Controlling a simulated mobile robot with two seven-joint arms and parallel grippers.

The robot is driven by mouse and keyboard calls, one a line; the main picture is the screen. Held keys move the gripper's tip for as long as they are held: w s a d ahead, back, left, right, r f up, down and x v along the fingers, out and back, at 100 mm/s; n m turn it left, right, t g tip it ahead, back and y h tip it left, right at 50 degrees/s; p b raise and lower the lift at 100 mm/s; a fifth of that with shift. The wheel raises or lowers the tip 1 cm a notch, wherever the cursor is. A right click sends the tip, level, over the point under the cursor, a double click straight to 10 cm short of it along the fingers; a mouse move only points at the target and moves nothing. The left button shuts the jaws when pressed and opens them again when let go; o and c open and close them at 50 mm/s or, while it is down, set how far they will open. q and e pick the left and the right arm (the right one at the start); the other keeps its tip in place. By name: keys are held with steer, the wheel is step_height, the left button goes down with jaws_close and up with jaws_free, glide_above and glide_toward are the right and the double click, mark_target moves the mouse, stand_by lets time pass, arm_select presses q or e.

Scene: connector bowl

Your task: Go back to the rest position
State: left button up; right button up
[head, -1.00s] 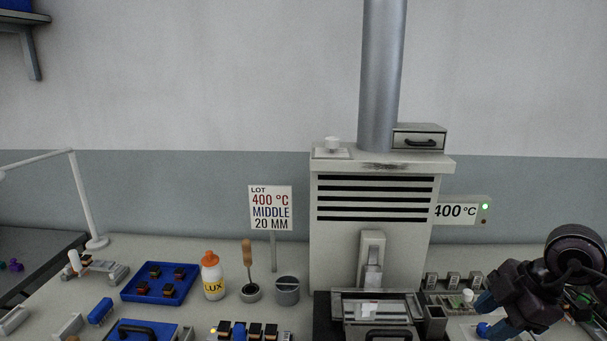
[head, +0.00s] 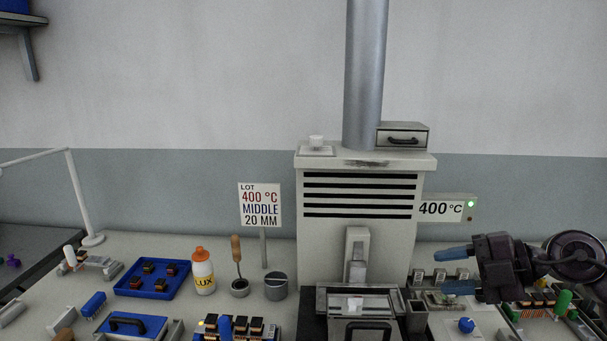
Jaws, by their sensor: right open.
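My right gripper (head: 456,270) is at the right, above the bench, with its blue fingertips pointing left. Its fingers are apart and nothing shows between them. It hangs over the area right of the grey machine (head: 325,235), in front of several small grey blocks. My left gripper is not in the head view.
A lot sign (head: 260,205), a LUX bottle (head: 203,275), a blue tray (head: 125,290) with dark parts and a grey cup (head: 276,287) stand left of the machine. A blue knob (head: 466,325) and green parts (head: 564,300) lie near my right arm. A lamp (head: 80,195) stands far left.

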steer(key=w+d+f+m+t+h, duration=0.1)
steer(key=d+f+m+t+h, duration=0.25)
steer(key=f+m+t, duration=0.35)
steer(key=w+d+f+m+t+h, duration=0.2)
steer(key=d+f+m+t+h, duration=0.15)
steer(key=f+m+t, duration=0.35)
steer(key=s+a+f+m+g+h, duration=0.3)
steer(key=s+f+m, duration=0.9)
steer(key=s+f, duration=0.9)
step_height(320, 180, down, 2)
steer(key=g+h, duration=0.2)
steer(key=g, duration=0.2)
steer(key=shift+h, duration=0.3)
